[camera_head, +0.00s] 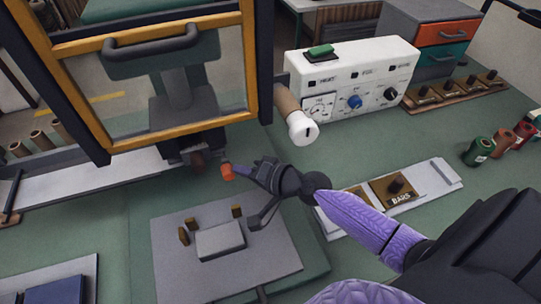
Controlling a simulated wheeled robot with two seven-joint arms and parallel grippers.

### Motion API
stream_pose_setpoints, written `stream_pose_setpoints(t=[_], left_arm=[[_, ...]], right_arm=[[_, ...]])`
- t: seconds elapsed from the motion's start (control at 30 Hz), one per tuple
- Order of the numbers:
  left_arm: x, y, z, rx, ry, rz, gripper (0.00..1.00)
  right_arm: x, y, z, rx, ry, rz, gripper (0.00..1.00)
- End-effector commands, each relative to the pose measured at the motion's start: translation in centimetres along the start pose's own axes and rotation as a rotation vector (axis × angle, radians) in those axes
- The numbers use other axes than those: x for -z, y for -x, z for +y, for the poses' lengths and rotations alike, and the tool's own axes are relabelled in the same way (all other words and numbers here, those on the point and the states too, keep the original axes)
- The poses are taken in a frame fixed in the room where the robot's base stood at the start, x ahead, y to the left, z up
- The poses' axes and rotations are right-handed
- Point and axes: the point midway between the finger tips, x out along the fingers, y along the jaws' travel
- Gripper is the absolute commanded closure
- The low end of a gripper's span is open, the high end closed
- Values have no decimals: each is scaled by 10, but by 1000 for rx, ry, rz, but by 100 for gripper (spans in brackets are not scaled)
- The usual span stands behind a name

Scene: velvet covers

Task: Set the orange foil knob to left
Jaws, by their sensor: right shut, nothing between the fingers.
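The white control box (350,80) stands at the back, right of centre, with several small labels on its front. The middle label appears to read FOIL, and the knob (354,102) below it looks blue. No orange knob shows clearly on the box. A black knob (390,94) is to its right and a round dial (319,109) to its left. My right gripper (257,172) reaches in from the right on a purple and black arm, below and left of the box and apart from it. It is shut and empty. A small orange piece (228,172) shows at its tip. My left gripper is not in view.
A yellow-framed guard (172,32) with a dark handle stands at the left. A white-ended roller (301,128) juts out beside the box. A grey plate (165,262) with a block lies below the gripper. Spools (478,151) stand at the right.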

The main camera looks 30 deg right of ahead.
Motion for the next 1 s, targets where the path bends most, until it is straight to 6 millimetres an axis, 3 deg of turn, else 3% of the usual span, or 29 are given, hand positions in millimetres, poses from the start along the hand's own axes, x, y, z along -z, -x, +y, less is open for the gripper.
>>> stream_pose_setpoints(t=[0.03,0.2,0.5,1.0], left_arm=[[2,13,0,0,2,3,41],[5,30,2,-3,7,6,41],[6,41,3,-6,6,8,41],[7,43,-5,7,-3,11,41]], right_arm=[[-6,-6,-14,5,-3,-1,100],[-36,-36,-33,4,-3,-1,100],[-74,-73,-55,1,-2,-1,100],[-88,-85,-62,0,-1,-4,100]])
